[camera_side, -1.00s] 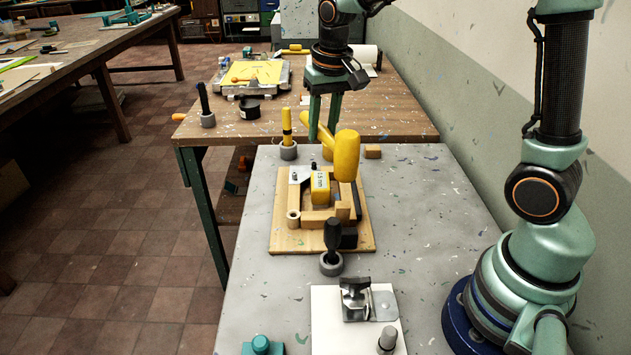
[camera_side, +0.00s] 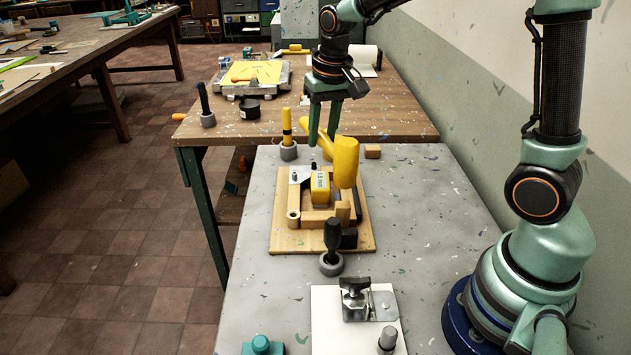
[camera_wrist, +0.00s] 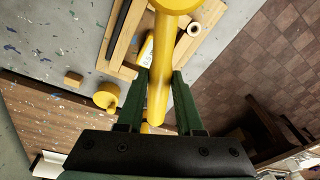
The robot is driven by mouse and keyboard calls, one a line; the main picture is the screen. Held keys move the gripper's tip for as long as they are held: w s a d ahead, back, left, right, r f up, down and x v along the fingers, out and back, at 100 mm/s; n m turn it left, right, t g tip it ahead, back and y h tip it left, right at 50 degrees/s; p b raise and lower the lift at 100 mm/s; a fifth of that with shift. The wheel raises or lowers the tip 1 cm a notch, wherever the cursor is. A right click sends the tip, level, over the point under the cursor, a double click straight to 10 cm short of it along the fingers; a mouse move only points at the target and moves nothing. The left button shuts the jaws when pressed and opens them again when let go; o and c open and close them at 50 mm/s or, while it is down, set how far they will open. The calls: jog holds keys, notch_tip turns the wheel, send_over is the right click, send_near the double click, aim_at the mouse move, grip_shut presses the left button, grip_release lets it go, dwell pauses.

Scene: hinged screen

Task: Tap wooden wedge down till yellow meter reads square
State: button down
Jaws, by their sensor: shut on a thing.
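My gripper (camera_side: 323,138) is shut on the handle of a yellow mallet (camera_side: 346,163), whose head hangs above the near right part of a wooden frame (camera_side: 293,205) on a board. In the wrist view the yellow handle (camera_wrist: 160,80) runs between my gripper's fingers (camera_wrist: 160,88). A small wooden block, which looks like the wedge (camera_side: 342,211), stands at the frame's right side, just below the mallet head. A gap seems to show between them, though contact is hard to judge. The yellow meter (camera_side: 320,188) sits on the frame; its small display cannot be read surely.
A black-handled tool (camera_side: 332,236) stands in a grey holder in front of the board. A yellow tool (camera_side: 287,126) stands in another holder at the back left. A small wooden block (camera_side: 372,151) lies behind. A white plate with a metal clamp (camera_side: 355,298) is nearer.

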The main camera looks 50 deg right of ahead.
notch_tip(320, 180, down, 5)
jog(key=shift+s+f, duration=0.1)
jog(key=shift+f, duration=0.1)
jog(key=shift+r, duration=3.35)
